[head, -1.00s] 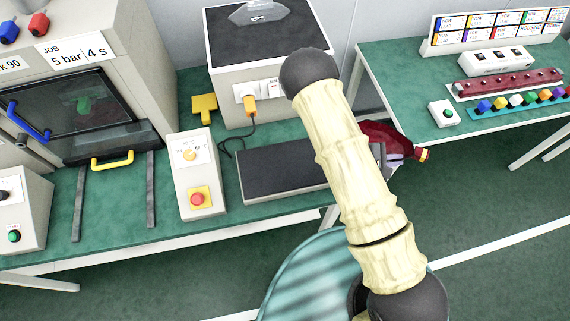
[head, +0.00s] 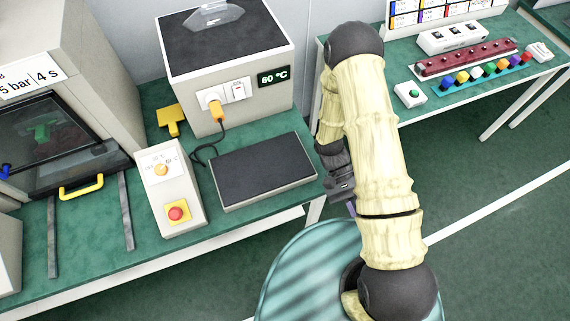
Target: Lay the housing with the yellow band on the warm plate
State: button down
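The warm plate appears to be the flat black slab (head: 262,170) on the green bench, left of my arm. It is bare. My gripper (head: 343,192) is a dark shape just right of the plate's right edge, largely covered by my own pale arm. Its fingertips and whatever is between them cannot be made out; a small purple bit shows at its lower end. The housing with the yellow band is not visible now and may be hidden behind my arm.
A grey box with a 60 °C display (head: 274,77) stands behind the plate. A control box with a red button (head: 176,213) stands left of it. On the right table are a dark red strip (head: 465,58) and a row of coloured pieces (head: 488,70).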

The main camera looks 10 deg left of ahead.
jog(key=w+a+m+y+b, duration=0.1)
jog(key=w+a+m+y, duration=0.2)
jog(key=a+m+y, duration=1.35)
jog(key=w+a+r+m+t+y, duration=0.1)
jog(key=w+a+r+m+t, duration=0.2)
jog(key=w+m+t, duration=0.3)
jog(key=w+a+r+m+t+y+b, duration=0.1)
jog(key=w+m+t, duration=0.4)
jog(key=w, duration=1.1)
notch_tip(320, 180, up, 2)
jog(key=a+t+y, duration=0.1)
jog(key=a+t, duration=0.1)
jog(key=t, duration=0.1)
jog(key=shift+m+t, duration=0.3)
jog(key=shift+m, duration=0.05)
jog(key=shift+f+p, duration=0.5)
jog(key=shift+f, duration=2.4)
jog(key=shift+a, duration=0.1)
